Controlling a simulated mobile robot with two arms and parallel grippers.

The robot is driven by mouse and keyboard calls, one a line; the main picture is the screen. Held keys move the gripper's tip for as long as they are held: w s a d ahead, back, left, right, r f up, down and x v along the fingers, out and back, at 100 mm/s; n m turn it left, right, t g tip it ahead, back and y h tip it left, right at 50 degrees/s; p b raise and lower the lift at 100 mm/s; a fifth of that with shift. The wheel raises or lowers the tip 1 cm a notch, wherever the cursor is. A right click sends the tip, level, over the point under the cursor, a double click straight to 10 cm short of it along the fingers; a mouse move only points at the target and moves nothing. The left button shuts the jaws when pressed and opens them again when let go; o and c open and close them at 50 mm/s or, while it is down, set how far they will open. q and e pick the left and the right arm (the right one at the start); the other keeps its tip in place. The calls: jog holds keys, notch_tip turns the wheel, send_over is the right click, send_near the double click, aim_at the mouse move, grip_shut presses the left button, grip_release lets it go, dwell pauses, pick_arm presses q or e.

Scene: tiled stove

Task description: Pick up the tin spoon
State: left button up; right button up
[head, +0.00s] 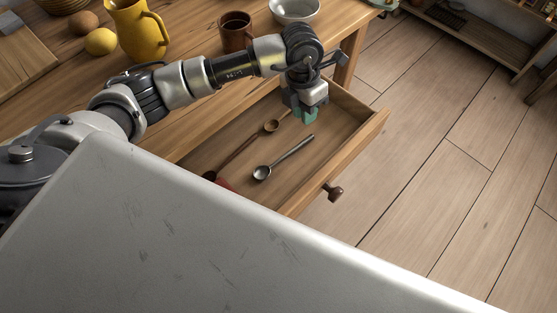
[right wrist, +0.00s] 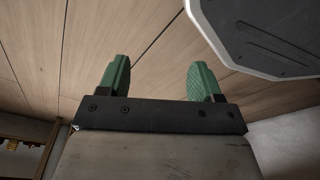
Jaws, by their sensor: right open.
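The tin spoon (head: 290,152), grey with a round bowl and dark handle, lies in the open wooden drawer (head: 372,118) in the head view. Its bowl points to the lower left and its handle to the upper right. My left gripper (head: 307,115), with green fingertips, points down over the drawer, beyond the handle end of the spoon. It looks apart from the spoon; the gap between its fingers is not clear. My right gripper (right wrist: 159,82) shows in the right wrist view, with its green fingers spread and nothing between them.
A wooden spoon (head: 250,141) lies beside the tin spoon in the drawer, near a partly hidden red thing (head: 222,183). A yellow jug (head: 137,30), brown mug (head: 235,32) and grey bowl (head: 295,9) stand on the table behind. The floor (head: 440,150) at right is clear.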

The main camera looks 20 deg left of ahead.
aim_at(305, 140)
pick_arm(q)
jog(key=f, duration=0.3)
jog(key=shift+s+d, duration=0.15)
jog(key=shift+d, duration=0.1)
jog(key=f, duration=0.4)
jog(key=shift+s+d+f+b, duration=0.2)
jog(key=shift+s+d+b, duration=0.1)
jog(key=shift+s, duration=0.1)
jog(key=shift+f, duration=0.25)
grip_shut()
pick_arm(e)
jog(key=shift+w+a+r, duration=0.1)
jog(key=shift+w+r, duration=0.45)
jog(key=shift+r, duration=0.15)
